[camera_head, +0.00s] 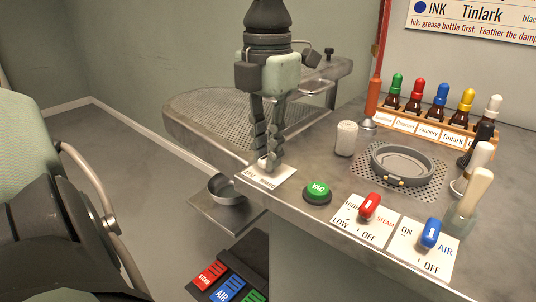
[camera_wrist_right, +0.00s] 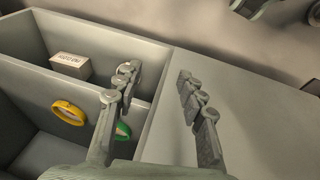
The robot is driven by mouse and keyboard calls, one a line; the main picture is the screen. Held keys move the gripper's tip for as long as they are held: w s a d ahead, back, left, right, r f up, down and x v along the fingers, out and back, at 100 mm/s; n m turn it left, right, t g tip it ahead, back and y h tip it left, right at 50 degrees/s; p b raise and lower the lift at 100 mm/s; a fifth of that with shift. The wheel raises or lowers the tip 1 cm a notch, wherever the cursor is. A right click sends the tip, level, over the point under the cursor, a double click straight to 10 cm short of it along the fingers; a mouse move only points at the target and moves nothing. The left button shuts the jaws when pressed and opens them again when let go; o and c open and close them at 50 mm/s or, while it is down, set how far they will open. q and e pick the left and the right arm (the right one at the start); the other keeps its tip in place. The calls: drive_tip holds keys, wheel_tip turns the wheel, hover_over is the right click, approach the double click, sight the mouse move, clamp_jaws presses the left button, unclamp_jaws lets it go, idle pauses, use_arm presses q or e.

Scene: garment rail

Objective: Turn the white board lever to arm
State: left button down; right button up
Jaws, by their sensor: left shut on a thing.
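The white board (camera_head: 284,174) lies flat at the near left corner of the metal table, partly covered by my left gripper. My left gripper (camera_head: 270,160) points down over it and is shut on the small white lever (camera_head: 263,164), which is mostly hidden between the fingertips. The board's lettering is too small and covered to read, so I cannot tell which mark the lever points to. My right gripper (camera_wrist_right: 158,75) is open and empty in the right wrist view, above a grey divided bin (camera_wrist_right: 95,38).
Right of the board are a green VAC button (camera_head: 317,191), a red STEAM lever (camera_head: 370,206) and a blue AIR lever (camera_head: 430,234). A white cup (camera_head: 346,138) and a round grey ring (camera_head: 402,164) stand behind. Bottles fill a wooden rack (camera_head: 428,127).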

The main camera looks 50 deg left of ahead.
use_arm(q)
drive_tip(key=m, duration=0.2)
drive_tip(key=shift+m, duration=0.3)
drive_tip(key=shift+a+m+b, duration=0.1)
drive_tip(key=shift+m+b, duration=0.25)
drive_tip(key=shift+m, duration=0.85)
use_arm(e)
drive_tip(key=shift+w+v, duration=0.2)
drive_tip(key=shift+v, duration=0.95)
drive_tip(key=shift+d+r, duration=0.15)
drive_tip(key=shift+d, duration=0.05)
use_arm(q)
drive_tip(key=c, duration=1.5)
unclamp_jaws()
use_arm(e)
drive_tip(key=shift+s, duration=0.1)
use_arm(q)
drive_tip(key=shift+r, duration=0.15)
wheel_tip(320, 180, up, 12)
drive_tip(key=shift+f, duration=0.1)
